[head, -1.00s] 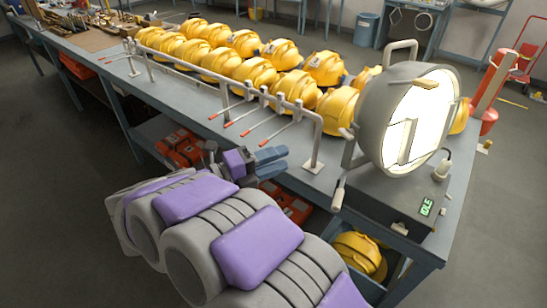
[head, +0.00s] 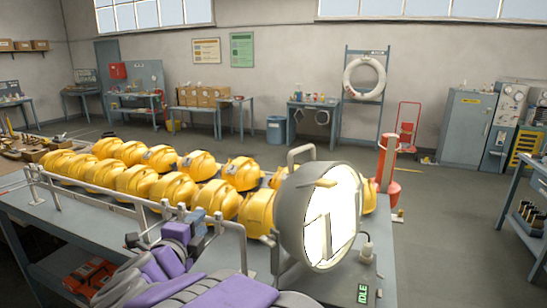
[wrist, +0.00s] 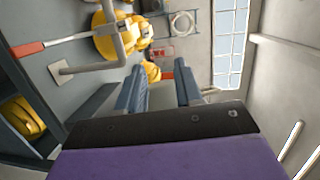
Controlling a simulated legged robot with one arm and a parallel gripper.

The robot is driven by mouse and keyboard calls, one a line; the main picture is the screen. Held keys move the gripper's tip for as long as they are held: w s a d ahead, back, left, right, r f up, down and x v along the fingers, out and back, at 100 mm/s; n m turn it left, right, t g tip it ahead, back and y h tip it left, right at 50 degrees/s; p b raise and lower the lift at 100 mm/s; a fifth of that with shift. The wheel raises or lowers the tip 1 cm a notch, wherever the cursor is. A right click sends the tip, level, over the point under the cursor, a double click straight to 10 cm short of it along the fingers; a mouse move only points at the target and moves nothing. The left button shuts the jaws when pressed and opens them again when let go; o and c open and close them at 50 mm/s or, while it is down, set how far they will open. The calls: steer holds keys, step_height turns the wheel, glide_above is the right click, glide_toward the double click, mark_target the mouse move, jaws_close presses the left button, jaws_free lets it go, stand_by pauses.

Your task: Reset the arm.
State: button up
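My gripper (head: 190,225) is at the front edge of the workbench, beside the grey rail, at the lower left of the head view. In the wrist view my gripper (wrist: 160,90) shows two blue-grey fingers spread apart with nothing between them. The view is turned on its side there. My purple and grey arm (head: 190,280) reaches in from the bottom of the head view.
Yellow helmets (head: 135,183) stand in rows on the bench behind the grey rail (head: 110,200). A round lit lamp (head: 330,215) stands at the bench's right, near a small display reading IDLE (head: 362,293). Orange cases (head: 85,277) lie on the lower shelf.

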steer(key=s+d+f+n+g+y, duration=0.1)
steer(key=s+d+f+n+g, duration=0.4)
steer(key=s+d, duration=0.5)
steer(key=s+d+f+n+g+y, duration=0.1)
steer(key=s+d+f+n+g, duration=0.5)
steer(key=s+d, duration=0.5)
steer(key=s+d+f+n+g+y, duration=0.1)
steer(key=s+d+f+n+g, duration=0.4)
steer(key=s, duration=1.2)
steer(key=d+n+g, duration=0.2)
steer(key=d+n, duration=0.2)
steer(key=d, duration=0.2)
steer(key=shift+s+d+f, duration=0.15)
steer(key=shift+s, duration=0.1)
steer(key=shift+o, duration=0.3)
